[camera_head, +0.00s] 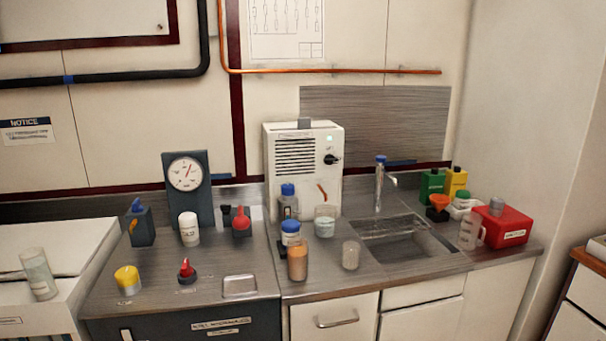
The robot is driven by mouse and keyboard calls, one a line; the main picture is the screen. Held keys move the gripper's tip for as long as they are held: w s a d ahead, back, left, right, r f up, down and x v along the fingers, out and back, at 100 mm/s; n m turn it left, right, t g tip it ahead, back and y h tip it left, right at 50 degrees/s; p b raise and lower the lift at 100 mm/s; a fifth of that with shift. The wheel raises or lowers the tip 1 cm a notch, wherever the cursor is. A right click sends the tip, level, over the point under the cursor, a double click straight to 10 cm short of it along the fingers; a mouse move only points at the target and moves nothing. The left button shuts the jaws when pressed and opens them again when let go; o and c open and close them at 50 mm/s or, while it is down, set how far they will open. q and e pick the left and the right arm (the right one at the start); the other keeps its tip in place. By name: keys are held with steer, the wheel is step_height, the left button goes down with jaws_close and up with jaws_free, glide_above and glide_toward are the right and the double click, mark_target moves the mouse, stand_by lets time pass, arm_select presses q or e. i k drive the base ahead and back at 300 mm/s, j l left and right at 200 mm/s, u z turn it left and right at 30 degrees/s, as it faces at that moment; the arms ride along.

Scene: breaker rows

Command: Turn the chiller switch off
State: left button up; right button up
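A white box with a dark vent grille (294,155), which looks like the chiller, stands at the back of the counter, left of the sink. A black rotary switch (331,160) sits on the right of its front face. A small greenish light (329,139) shows above the switch. The switch's exact setting is too small to read. Bottles and a beaker stand in front of the box's lower part and hide some of it. Neither of my grippers is in view.
A gauge (186,174) stands left. The sink (405,244) and a red box (505,227) are right.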

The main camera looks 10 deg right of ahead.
mark_target(330, 159)
steer(key=i+l+z, duration=0.1)
steer(key=l, duration=0.35)
steer(key=i+l, duration=0.1)
steer(key=l, duration=0.35)
steer(key=i+l+z, duration=0.15)
steer(key=l, duration=0.25)
steer(key=i+l+z, duration=0.1)
steer(key=l, duration=0.35)
steer(key=i+l, duration=0.15)
steer(key=l, duration=0.25)
steer(key=i+l+z, duration=0.15)
steer(key=l, duration=0.25)
steer(key=i+l+z, duration=0.1)
steer(key=l, duration=0.3)
steer(key=i, duration=0.05)
